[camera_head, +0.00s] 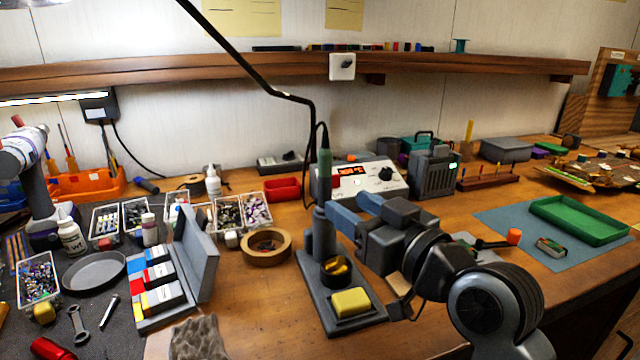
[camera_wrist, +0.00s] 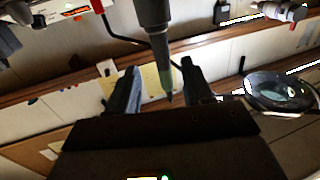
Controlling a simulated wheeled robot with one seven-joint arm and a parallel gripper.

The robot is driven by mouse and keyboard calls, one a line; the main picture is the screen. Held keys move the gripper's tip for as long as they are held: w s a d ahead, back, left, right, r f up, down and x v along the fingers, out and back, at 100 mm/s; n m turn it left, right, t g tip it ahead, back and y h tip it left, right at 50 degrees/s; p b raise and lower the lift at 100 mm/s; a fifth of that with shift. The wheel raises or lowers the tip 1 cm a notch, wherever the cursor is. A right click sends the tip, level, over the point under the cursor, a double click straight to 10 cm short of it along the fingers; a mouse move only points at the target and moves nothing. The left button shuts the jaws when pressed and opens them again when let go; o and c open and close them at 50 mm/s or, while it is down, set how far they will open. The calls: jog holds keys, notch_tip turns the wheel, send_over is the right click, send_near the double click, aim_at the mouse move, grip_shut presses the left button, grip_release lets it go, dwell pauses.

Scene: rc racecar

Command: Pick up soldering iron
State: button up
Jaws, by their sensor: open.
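The soldering iron (camera_head: 325,168) stands upright in its grey stand (camera_head: 313,285), its green handle up and its cable rising from the top. Its tip is hidden in the holder tube. My gripper (camera_head: 338,208) is open, its blue fingers level and reaching the stand from the right, near the top of the tube.
The stand carries a yellow sponge (camera_head: 351,302) and a brass cleaning coil (camera_head: 336,269). The soldering station (camera_head: 368,180) is behind my gripper. A tape roll (camera_head: 266,246) and a grey case (camera_head: 200,253) are to the left.

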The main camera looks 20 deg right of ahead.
aim_at(329, 190)
jog(key=p+x, duration=0.1)
jog(key=x, duration=0.6)
jog(key=shift+w+a+r, duration=0.1)
jog(key=shift+w+a, duration=0.05)
jog(key=shift+w, duration=0.1)
jog(key=c, duration=0.9)
jog(key=shift+r, duration=0.15)
notch_tip(329, 190, up, 18)
jog(key=shift+f+p, duration=0.1)
jog(key=shift+p, duration=0.35)
